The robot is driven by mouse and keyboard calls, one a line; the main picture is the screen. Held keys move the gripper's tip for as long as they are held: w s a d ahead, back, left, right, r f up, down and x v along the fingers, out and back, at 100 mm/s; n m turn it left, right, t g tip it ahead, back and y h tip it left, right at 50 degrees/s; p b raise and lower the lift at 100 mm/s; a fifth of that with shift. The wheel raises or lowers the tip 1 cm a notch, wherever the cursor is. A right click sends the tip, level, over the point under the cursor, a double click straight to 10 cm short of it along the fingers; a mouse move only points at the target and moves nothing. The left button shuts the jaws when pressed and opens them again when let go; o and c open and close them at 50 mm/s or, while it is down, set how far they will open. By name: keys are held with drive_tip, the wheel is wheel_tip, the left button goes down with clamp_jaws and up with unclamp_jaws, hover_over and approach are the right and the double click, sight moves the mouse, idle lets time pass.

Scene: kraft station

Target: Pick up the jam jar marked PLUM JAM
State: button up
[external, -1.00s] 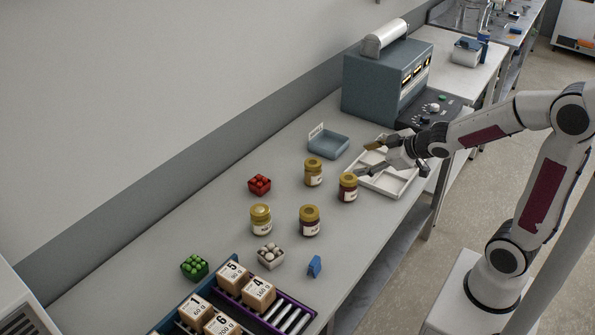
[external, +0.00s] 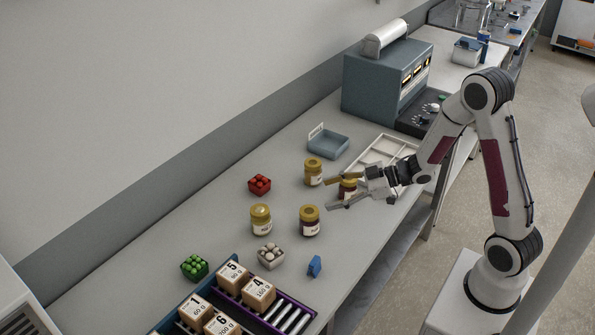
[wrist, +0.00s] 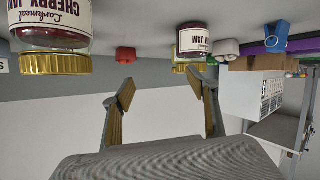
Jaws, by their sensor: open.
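Several gold-lidded jam jars stand on the bench. In the external view, one pale jar (external: 314,172) is at the back and another pale jar (external: 261,220) is at the left. A dark jar (external: 310,221) stands in front, and one more dark jar (external: 348,187) is partly hidden by my gripper (external: 328,193). Their labels are too small to read there. The upside-down wrist view shows a near CHERRY JAM jar (wrist: 62,25) and a farther dark jar (wrist: 194,42), whose label ends in JAM with its first word unclear. My gripper (wrist: 162,92) is open and empty, pointing left across the bench.
A blue clip (external: 314,266) and crates of numbered boxes (external: 258,291) are at the front. A blue tray (external: 329,145) and white divided tray (external: 407,148) lie behind.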

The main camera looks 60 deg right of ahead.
sight(309, 210)
drive_tip(key=a+y, duration=0.1)
drive_tip(key=s+a+f+y, duration=0.1)
drive_tip(key=shift+s+a+f+y, duration=0.2)
drive_tip(key=shift+s+f+y, duration=0.1)
drive_tip(key=shift+s+a+y, duration=0.5)
drive_tip(key=shift+s+y, duration=0.05)
drive_tip(key=shift+y, duration=0.15)
drive_tip(key=shift+x, duration=1.3)
drive_tip(key=shift+a, duration=0.1)
drive_tip(key=shift+x, duration=2.55)
drive_tip(key=c, duration=1.5)
